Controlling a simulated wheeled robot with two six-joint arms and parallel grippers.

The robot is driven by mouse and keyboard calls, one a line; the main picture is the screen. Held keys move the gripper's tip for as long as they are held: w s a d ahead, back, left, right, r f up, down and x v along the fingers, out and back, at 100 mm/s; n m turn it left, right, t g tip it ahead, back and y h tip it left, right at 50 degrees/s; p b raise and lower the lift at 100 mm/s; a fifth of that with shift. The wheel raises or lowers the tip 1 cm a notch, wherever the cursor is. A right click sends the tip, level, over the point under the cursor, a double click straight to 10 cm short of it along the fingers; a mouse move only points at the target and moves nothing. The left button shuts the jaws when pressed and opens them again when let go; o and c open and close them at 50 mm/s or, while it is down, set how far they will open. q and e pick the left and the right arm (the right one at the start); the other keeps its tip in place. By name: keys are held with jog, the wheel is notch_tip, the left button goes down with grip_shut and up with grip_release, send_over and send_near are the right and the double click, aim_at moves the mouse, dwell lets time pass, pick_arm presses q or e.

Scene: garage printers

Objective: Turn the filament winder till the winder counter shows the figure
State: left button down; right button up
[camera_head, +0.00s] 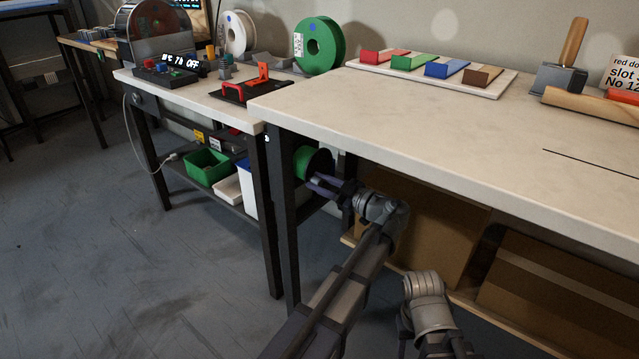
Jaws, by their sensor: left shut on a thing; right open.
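My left gripper (321,184) reaches under the near bench and is shut at the lower edge of a green spool-like wheel (309,162) with a dark side. The exact contact is small and partly hidden. I cannot tell whether this wheel is part of the filament winder. I cannot make out a winder counter with a figure. My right gripper is outside the view; only a grey joint of that arm shows at the bottom.
The near bench top (400,115) holds a board of coloured blocks (440,68) and a wooden-handled tool (562,62). The left bench carries a lit display (181,61), red-handled items and spools (320,45). Cardboard boxes (440,225) stand below the near bench.

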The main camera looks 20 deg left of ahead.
pick_arm(q)
jog(key=shift+r, duration=0.1)
dwell(0.3)
jog(key=m, duration=0.1)
jog(key=r+m+p, duration=0.1)
jog(key=m, duration=0.1)
jog(key=shift+s+r+m, duration=0.1)
jog(key=shift+m, duration=0.2)
jog(key=shift+r+m+p, duration=0.3)
jog(key=shift+m, duration=0.55)
jog(key=shift+r+m+p, duration=0.25)
jog(key=shift+m, duration=0.6)
jog(key=c, duration=0.6)
grip_release()
jog(key=shift+d, duration=0.15)
